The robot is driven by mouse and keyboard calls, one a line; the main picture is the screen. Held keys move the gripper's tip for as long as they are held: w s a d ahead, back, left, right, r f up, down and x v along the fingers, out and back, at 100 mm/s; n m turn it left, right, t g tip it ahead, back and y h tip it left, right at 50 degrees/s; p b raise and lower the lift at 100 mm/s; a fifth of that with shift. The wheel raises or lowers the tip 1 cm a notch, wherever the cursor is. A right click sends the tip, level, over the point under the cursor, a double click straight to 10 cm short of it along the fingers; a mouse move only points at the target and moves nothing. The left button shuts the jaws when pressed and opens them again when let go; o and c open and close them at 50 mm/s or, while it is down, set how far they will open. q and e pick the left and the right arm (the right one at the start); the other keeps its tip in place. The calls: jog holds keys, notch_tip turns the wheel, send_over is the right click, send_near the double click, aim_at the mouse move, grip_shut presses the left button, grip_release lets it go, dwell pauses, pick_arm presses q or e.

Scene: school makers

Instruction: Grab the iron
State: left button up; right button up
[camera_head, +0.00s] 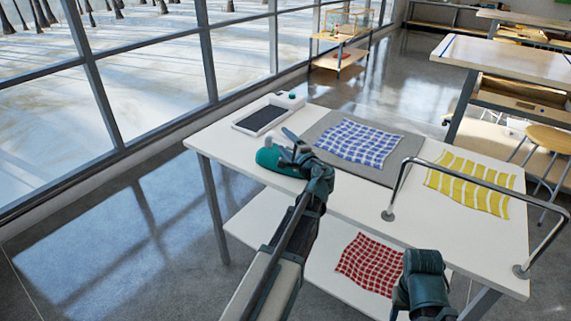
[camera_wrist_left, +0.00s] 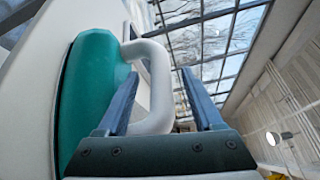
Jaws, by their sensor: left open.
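The iron (camera_head: 272,159) has a teal body and a white handle and rests on the white table, left of the grey mat. It also shows large at the left of the left wrist view (camera_wrist_left: 92,95). My left gripper (camera_head: 291,139) is at the iron, partly covering it in the head view. In the left wrist view its two fingers (camera_wrist_left: 162,74) are open, with the white handle loop between them. I cannot tell whether a finger touches the handle. Part of my right arm shows at the lower right of the head view, but its gripper does not.
A white tray with a dark panel (camera_head: 262,119) stands behind the iron. A blue checked cloth (camera_head: 357,142) lies on the grey mat (camera_head: 325,122). A yellow striped cloth (camera_head: 470,183) and a metal rail (camera_head: 485,180) are right. A red checked cloth (camera_head: 371,262) lies on the lower shelf.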

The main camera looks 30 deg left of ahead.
pick_arm(q)
jog(key=shift+w+a, duration=0.45)
jog(key=shift+a, duration=0.15)
jog(key=shift+c, duration=0.2)
grip_shut()
dwell(0.8)
